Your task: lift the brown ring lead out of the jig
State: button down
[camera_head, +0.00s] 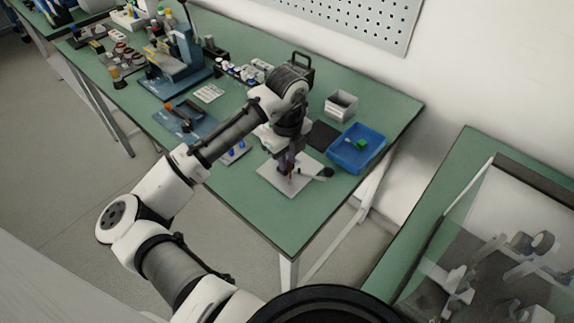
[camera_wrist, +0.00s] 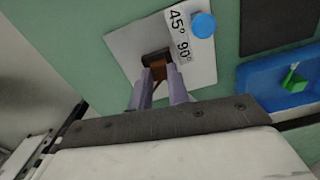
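The brown ring lead (camera_wrist: 158,73) shows as a small brown piece between my fingertips in the wrist view, against a dark block of the jig. The jig has a pale square plate (camera_wrist: 122,44) and a tag marked 45° and 90° (camera_wrist: 179,22) with a blue round cap (camera_wrist: 203,25). My gripper (camera_wrist: 160,75) points down at the jig, its two purple-grey fingers apart on either side of the brown piece. Whether they press on it cannot be told. In the head view my gripper (camera_head: 290,168) is low over the pale plate (camera_head: 282,186); the lead is mostly hidden there.
A blue tray (camera_head: 352,160) with a green block (camera_head: 361,143) lies right of the jig. A dark mat (camera_head: 322,135) and a grey open box (camera_head: 341,105) are behind. A blue press (camera_head: 172,70) stands far left. The green table's front corner is clear.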

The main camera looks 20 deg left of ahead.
jog(key=shift+r, duration=0.1)
jog(key=shift+r+p, duration=0.95)
jog(key=shift+r, duration=0.2)
jog(key=shift+w, duration=0.1)
